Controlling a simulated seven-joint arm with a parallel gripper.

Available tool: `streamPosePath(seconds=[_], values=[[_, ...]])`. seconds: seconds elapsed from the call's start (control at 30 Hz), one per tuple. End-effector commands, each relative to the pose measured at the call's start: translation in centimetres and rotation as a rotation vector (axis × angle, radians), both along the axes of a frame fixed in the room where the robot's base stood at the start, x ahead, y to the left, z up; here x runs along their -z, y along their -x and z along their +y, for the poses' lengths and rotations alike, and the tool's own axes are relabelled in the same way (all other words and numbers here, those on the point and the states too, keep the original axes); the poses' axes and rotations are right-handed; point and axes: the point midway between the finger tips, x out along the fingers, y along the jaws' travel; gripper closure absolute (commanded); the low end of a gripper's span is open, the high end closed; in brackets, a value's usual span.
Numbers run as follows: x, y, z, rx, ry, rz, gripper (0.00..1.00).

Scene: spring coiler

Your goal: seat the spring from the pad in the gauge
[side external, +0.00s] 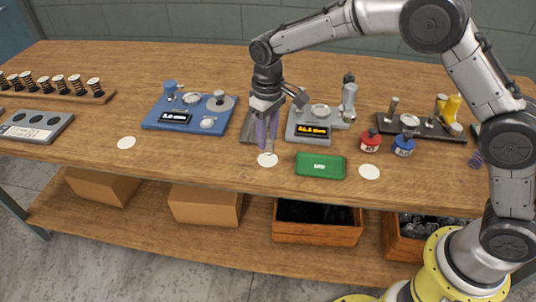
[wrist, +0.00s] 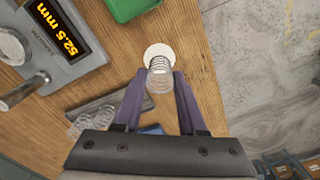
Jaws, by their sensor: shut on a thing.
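My gripper (side external: 267,147) points down over a round white pad (side external: 267,160) near the table's front edge. In the wrist view its purple fingertips (wrist: 160,77) are shut on a pale wire spring (wrist: 159,82). The white pad (wrist: 157,52) lies just beyond the spring; whether the spring still touches it I cannot tell. The gauge (side external: 306,119) is a light grey unit with a lit amber display, behind and right of my gripper. In the wrist view the gauge (wrist: 66,60) is at upper left and reads 52.5 mm.
A green tray (side external: 320,165) lies right of the pad, in front of the gauge. More coils (wrist: 90,120) show near a dark grey plate. The front strip left of my gripper is mostly clear.

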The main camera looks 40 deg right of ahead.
Motion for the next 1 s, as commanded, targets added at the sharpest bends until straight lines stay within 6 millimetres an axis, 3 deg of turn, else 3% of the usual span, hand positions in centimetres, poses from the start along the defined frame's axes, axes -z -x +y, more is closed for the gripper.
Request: streamPosePath(seconds=[0.47, 0.57, 0.77, 1.0], values=[[-0.5, 0.2, -0.1, 0.006, 0.004, 0.01, 0.91], [-1.3, 0.0, -0.3, 0.026, 0.007, 0.021, 0.91], [-3.4, -2.2, -5.3, 0.155, 0.008, 0.027, 0.91], [-5.6, -4.7, -14.9, 0.364, 0.003, 0.017, 0.91]])
